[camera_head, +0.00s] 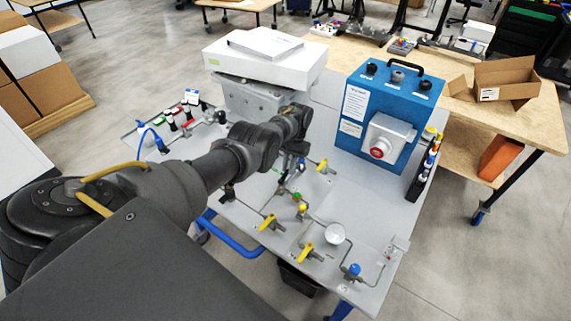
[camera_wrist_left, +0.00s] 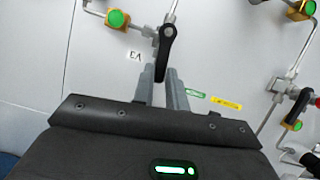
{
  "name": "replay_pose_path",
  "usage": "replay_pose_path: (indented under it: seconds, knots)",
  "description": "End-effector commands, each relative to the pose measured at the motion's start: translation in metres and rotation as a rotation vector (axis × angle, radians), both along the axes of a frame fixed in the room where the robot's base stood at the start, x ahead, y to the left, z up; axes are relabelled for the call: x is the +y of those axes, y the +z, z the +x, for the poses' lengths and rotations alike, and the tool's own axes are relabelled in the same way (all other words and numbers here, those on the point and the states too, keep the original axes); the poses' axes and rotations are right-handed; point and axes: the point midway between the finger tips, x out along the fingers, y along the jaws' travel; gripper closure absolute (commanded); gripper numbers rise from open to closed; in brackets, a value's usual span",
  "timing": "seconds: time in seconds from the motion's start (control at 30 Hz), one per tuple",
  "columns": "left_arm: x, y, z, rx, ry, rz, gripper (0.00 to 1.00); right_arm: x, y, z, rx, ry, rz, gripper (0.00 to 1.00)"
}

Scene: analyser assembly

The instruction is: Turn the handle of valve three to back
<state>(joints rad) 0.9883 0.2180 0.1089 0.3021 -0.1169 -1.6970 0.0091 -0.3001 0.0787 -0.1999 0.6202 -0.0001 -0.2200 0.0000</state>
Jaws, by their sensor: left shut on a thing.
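The black handle of valve three (camera_wrist_left: 166,48) is in the left wrist view, by a label (camera_wrist_left: 133,54) that reads V3 upside down. Its round pivot is at the top and its lever points down in the picture, towards my fingers. My left gripper (camera_wrist_left: 164,77) is shut on the lever's free end, with one grey finger on each side. In the head view, my left gripper (camera_head: 285,177) reaches down to the panel, and my own arm and wrist hide most of the handle. My right gripper is in neither view.
Pipes with green-capped fittings (camera_wrist_left: 116,18) and another black-handled valve (camera_wrist_left: 301,101) lie near in the wrist view. In the head view, yellow-handled valves (camera_head: 267,222), a gauge (camera_head: 334,233) and a blue box (camera_head: 386,108) stand on the grey panel (camera_head: 240,235).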

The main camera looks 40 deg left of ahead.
Motion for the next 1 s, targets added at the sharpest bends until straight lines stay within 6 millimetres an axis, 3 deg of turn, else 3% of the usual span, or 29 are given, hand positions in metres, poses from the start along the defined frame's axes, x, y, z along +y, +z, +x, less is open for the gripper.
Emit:
replay_pose_path:
  seconds: [0.3,0.83,0.87,1.0]
  knots:
    - [-0.0069,-0.0001,0.0000,0.002,-0.113,-0.001,1.00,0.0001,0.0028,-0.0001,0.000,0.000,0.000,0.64]
    - [-0.0081,-0.0006,0.0000,0.002,-0.134,-0.002,1.00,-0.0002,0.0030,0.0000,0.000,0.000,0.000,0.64]
    - [-0.0081,-0.0006,0.0000,0.002,-0.134,-0.002,0.83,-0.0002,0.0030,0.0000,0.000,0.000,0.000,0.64]
    - [-0.0080,-0.0006,0.0001,0.001,-0.133,-0.001,0.65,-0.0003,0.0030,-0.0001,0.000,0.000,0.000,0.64]
